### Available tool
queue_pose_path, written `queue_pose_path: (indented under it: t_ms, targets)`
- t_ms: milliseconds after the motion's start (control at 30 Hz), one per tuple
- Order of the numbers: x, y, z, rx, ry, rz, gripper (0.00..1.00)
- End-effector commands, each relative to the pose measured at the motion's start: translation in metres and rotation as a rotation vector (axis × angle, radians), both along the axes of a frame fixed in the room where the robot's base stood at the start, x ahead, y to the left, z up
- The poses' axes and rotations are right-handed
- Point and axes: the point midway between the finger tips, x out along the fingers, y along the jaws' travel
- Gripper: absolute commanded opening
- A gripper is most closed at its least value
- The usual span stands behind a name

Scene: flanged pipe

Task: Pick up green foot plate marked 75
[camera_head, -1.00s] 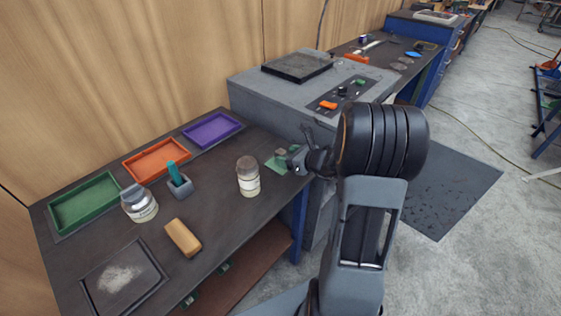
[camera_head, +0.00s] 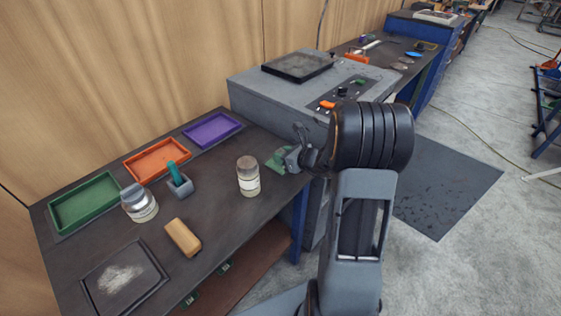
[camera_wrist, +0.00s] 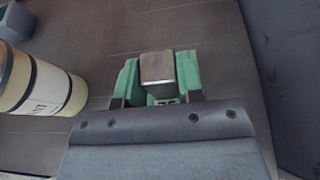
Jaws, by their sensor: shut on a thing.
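The green foot plate (camera_wrist: 129,80) is at the jaws of my gripper (camera_wrist: 156,98) in the wrist view. Green shows on both sides of a brown-grey block (camera_wrist: 157,67) that stands in the middle of it. Any number on the plate is not readable. In the head view the green plate (camera_head: 277,161) shows at the right end of the bench, beside my gripper (camera_head: 291,160). My gripper is shut on the plate, low at the bench top. I cannot tell whether the plate is clear of the surface.
A labelled jar (camera_head: 248,177) stands close left of my gripper, also large in the wrist view (camera_wrist: 45,88). A grey machine (camera_head: 300,92) rises behind. Green (camera_head: 86,203), orange (camera_head: 157,160) and purple (camera_head: 212,130) trays line the back. A tan block (camera_head: 183,237) lies in front.

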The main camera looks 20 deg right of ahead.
Motion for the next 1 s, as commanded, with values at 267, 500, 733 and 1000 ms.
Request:
queue_pose_path:
  t_ms: [267, 500, 733, 1000]
  targets:
    - [0.0, 0.0, 0.0, 0.0, 0.0, 0.0, 0.0]
    - [0.0, 0.0, 0.001, 0.0, -0.004, 0.001, 0.0]
    - [0.001, 0.0, 0.011, -0.002, -0.005, 0.002, 0.0]
    - [-0.01, -0.007, 0.049, -0.002, -0.008, -0.002, 0.0]
